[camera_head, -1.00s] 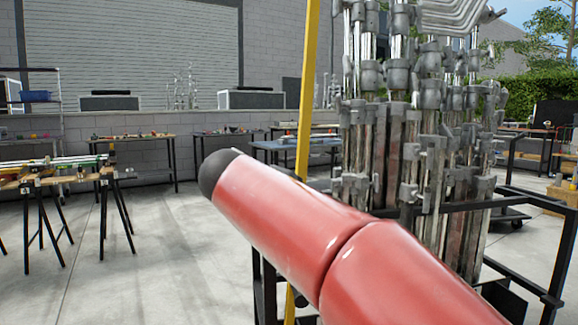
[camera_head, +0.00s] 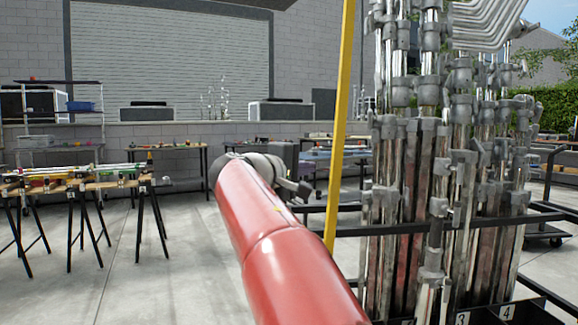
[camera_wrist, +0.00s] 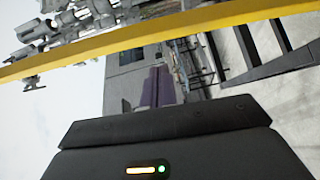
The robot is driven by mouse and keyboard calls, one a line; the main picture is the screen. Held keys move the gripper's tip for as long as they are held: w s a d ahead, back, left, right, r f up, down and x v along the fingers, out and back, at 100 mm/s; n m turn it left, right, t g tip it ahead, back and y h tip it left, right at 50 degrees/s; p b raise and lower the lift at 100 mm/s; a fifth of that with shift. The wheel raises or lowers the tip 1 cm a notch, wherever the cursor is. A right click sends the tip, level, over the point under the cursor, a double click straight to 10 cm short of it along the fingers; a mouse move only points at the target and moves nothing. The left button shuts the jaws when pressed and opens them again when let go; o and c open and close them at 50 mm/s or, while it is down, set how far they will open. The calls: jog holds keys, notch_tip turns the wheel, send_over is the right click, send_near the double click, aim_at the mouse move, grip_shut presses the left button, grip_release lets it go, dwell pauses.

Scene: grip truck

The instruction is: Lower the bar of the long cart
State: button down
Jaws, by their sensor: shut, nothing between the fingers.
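The long cart's black frame (camera_head: 545,292) carries upright metal stands on the right of the head view. A yellow bar (camera_head: 341,110) stands nearly upright at its left end. In the wrist view the yellow bar (camera_wrist: 160,38) slants across the top, beyond the fingertips. My gripper (camera_head: 304,190) is at the end of my red arm, just left of the bar in the head view. A gap shows between the fingertips and the bar; contact cannot be seen. The bar's lower end is hidden.
Several metal stands (camera_head: 410,170) crowd the cart close to the right of the bar. Sawhorses with a board of tools (camera_head: 85,182) stand at left. Worktables (camera_head: 170,150) line the grey wall behind. The concrete floor (camera_head: 180,255) between sawhorses and cart is open.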

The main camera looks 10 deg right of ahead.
aim_at(334, 192)
jog(key=shift+s+d, duration=0.2)
jog(key=shift+d, duration=1.5)
